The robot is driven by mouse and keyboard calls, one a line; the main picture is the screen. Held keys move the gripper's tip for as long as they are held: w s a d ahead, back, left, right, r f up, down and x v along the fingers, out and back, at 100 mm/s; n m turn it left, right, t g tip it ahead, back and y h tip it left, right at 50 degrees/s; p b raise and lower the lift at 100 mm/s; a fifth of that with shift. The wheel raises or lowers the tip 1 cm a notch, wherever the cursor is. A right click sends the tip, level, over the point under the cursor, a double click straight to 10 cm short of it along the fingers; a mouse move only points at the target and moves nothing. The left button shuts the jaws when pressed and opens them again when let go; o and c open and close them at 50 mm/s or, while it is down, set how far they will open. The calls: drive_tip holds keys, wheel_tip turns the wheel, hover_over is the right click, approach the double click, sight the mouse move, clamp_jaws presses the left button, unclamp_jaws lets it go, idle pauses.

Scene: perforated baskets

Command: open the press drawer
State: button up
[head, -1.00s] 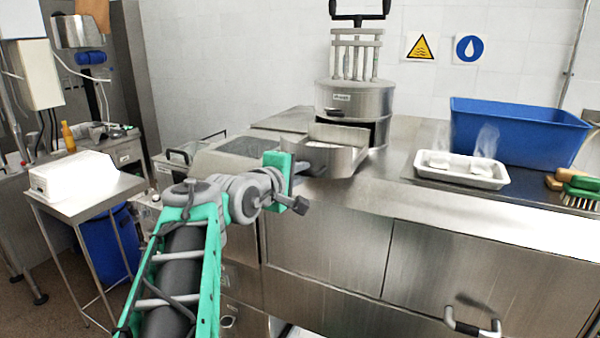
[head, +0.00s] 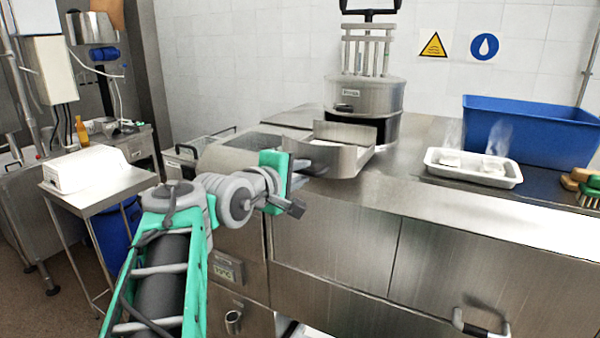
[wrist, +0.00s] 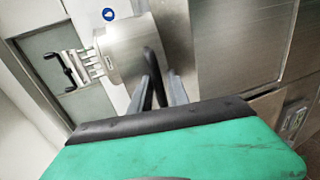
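The press (head: 364,97) is a steel drum with upright rods and a black top handle, standing on the steel counter. Its drawer (head: 345,160), a rounded steel tray, sticks out of the drum's base toward me, so it stands pulled out. The press also shows tilted in the wrist view (wrist: 122,50).
A white tray (head: 473,175) and a blue bin (head: 530,130) stand to the right on the counter. A brush (head: 588,195) lies at the right edge. A small side table (head: 100,190) with a white box (head: 88,168) is at left. Steel cabinet fronts (head: 335,240) drop below the counter.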

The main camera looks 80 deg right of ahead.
drive_tip(key=b+v, duration=0.2)
drive_tip(key=v, duration=0.6)
